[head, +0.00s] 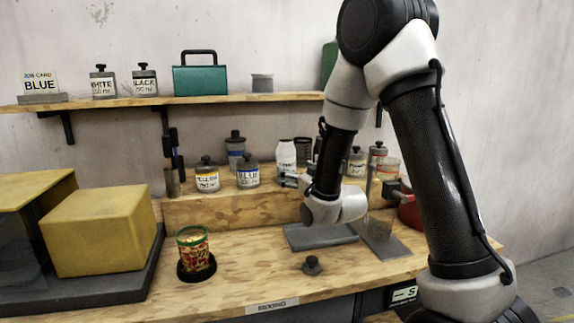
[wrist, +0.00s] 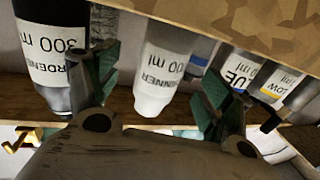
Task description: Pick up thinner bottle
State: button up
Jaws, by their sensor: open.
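The thinner bottle (head: 286,153) is white with a black-lettered label. It stands on the raised wooden step, its lower part partly behind my gripper (head: 291,180). In the upside-down wrist view the thinner bottle (wrist: 167,65), marked 300 ml, shows between the two fingers of my gripper (wrist: 160,82). The fingers are apart, one on each side of it in the picture. I see no grip on it; how deep it lies between them I cannot tell.
A dark hardener bottle (wrist: 55,55) stands close to one finger. BLUE (head: 248,171) and YELLOW (head: 207,175) jars stand left of the thinner. A patterned cup (head: 194,250) is on the lower bench. The bench between cup and grey plate (head: 318,236) is mostly free.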

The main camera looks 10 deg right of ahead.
aim_at(291, 169)
jog(key=x, duration=0.5)
jog(key=shift+w+a, duration=0.3)
jog(key=shift+w, duration=0.05)
jog(key=shift+c, duration=0.3)
jog(key=c, duration=1.4)
